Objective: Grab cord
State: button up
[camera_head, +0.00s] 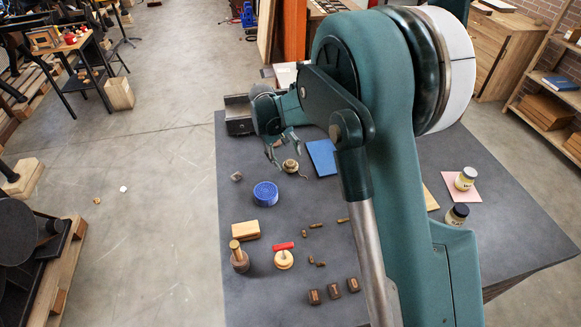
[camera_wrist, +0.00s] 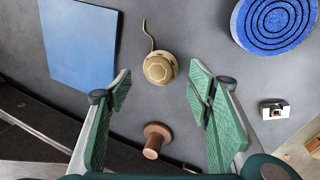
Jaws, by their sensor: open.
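The cord is most likely the thin brown strand (camera_wrist: 148,36) that curves out from a round tan piece (camera_wrist: 159,69) in the wrist view. In the head view the tan piece (camera_head: 291,166) lies on the dark table near its far edge, with the strand (camera_head: 303,175) trailing beside it. My gripper (camera_wrist: 159,88) is open and empty, its green-padded fingers on either side of the tan piece in the wrist view. In the head view my gripper (camera_head: 284,147) hangs just above and beyond the piece. No contact shows.
A blue flat sheet (camera_wrist: 82,45) and a blue ridged disc (camera_wrist: 276,22) lie close by. A brown spool-shaped piece (camera_wrist: 155,138) stands between the fingers' bases in the wrist view. A small metal-topped block (camera_wrist: 275,109) is to the right. Stamps and wooden bits occupy the nearer table (camera_head: 290,295).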

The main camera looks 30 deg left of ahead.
aim_at(289, 163)
dwell(0.3)
jog(key=shift+x, duration=2.65)
jog(key=shift+a, duration=0.1)
jog(key=c, duration=1)
